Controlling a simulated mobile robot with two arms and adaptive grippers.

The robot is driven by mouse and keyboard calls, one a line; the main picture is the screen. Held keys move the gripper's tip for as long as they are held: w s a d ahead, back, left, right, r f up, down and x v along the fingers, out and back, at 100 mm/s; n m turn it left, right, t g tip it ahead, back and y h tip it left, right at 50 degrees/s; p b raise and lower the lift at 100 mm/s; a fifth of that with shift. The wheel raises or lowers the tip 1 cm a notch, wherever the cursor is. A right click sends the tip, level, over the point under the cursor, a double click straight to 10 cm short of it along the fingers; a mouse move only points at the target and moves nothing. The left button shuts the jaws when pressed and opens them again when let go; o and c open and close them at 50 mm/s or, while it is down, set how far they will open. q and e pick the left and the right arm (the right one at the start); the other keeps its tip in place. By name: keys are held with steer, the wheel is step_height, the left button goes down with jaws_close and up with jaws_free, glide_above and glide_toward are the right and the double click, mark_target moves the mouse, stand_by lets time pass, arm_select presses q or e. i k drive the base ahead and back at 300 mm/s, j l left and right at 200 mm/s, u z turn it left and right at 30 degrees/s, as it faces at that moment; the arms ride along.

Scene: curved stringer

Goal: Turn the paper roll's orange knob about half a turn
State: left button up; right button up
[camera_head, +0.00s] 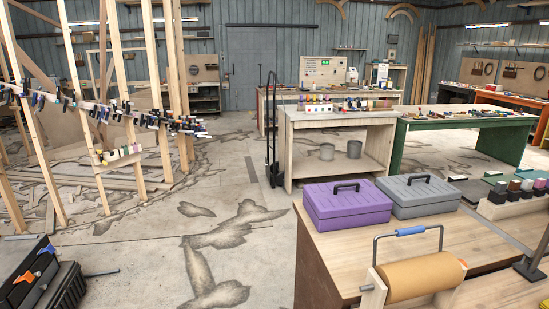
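The paper roll (422,276) is a thick brown roll lying across the near right of the wooden workbench. A grey metal frame with a blue grip (411,231) arches over it. A pale wooden end piece (374,289) stands at its left end. A small orange spot at the right end of the roll looks like the orange knob (463,262); it is too small for its turn angle to be told. Neither of my grippers is in view, and nothing touches the roll or its frame.
A purple toolbox (346,207) and a grey toolbox (418,198) stand behind the roll on the workbench (470,236). A rack of small blocks (512,207) is at the right. Black cases with orange and blue parts (38,285) are lower left. The floor between is clear.

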mark_target(419, 276)
steer(key=k+l, duration=0.35)
steer(key=l, duration=0.15)
steer(key=k+l+u, duration=0.15)
steer(key=k+l, duration=0.15)
steer(key=l, duration=0.2)
steer(key=l+u, duration=0.1)
steer(key=l, duration=0.35)
steer(key=k+l, duration=0.1)
steer(key=l, duration=0.35)
steer(key=l+u, duration=0.15)
steer(key=l, duration=0.3)
steer(key=k+l+u, duration=0.1)
steer(key=l, duration=0.35)
steer(key=k+l, duration=0.15)
steer(key=l, duration=0.3)
steer(key=k+l+u, duration=0.15)
steer(key=l, duration=0.3)
steer(key=i+l, duration=0.15)
steer(key=l, duration=0.25)
steer(key=i+l+u, duration=0.1)
steer(key=l, duration=0.3)
